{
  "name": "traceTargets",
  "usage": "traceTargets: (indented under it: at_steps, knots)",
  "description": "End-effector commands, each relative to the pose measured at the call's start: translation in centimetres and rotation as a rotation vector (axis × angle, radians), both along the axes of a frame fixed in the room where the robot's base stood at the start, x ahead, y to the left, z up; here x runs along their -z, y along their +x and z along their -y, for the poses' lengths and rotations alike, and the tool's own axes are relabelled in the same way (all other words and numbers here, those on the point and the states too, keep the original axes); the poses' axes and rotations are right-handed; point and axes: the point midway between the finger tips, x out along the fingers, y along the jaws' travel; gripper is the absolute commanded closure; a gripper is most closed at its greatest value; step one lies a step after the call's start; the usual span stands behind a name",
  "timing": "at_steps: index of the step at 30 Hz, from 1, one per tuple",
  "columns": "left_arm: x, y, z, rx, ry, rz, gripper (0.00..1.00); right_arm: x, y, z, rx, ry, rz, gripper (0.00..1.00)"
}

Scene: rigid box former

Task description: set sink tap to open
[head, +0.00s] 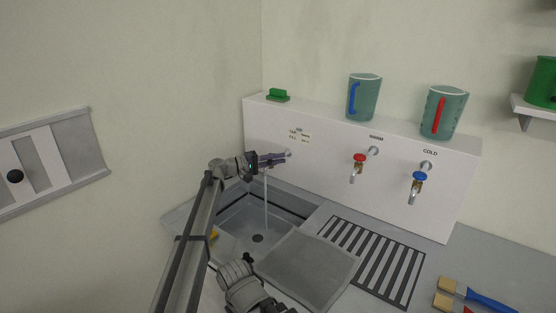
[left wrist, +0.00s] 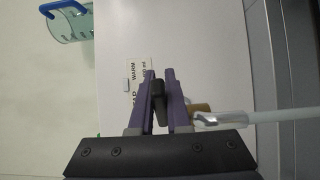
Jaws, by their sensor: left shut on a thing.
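The sink tap (head: 288,153) is on the white back panel above the sink. My left gripper (head: 272,159) is at it, with its purple fingers shut on the tap's dark lever (left wrist: 159,100) in the left wrist view. The tap's brass body and pale spout (left wrist: 210,119) show just right of the fingers there. A thin pale stream of water (head: 266,195) falls from the tap into the sink basin (head: 235,221). In the head view the fingers and arm hide most of the tap.
A red-handled tap (head: 359,159) and a blue-handled tap (head: 419,177) are further right on the panel. Two jugs (head: 364,97) (head: 444,112) and a green block (head: 277,95) stand on its ledge. A grey board (head: 309,268) and a striped drain grille (head: 375,262) are right of the basin.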

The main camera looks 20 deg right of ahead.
Motion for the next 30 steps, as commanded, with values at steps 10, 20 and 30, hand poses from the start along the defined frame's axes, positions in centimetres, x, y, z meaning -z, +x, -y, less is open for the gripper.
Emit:
traceTargets:
  at_steps: [10,20,30]
  knots:
    - [0.02,0.0,0.0,-0.002,0.001,0.0,0.59,0.01,0.0,0.0,0.0,0.0,0.0,0.5]
    - [0.05,-0.01,0.02,-0.004,0.001,0.0,0.55,0.01,0.0,0.0,0.0,0.0,0.0,0.5]
    - [0.04,-0.07,0.68,-0.192,0.001,0.001,0.55,0.02,0.0,0.0,0.0,0.0,0.0,0.5]
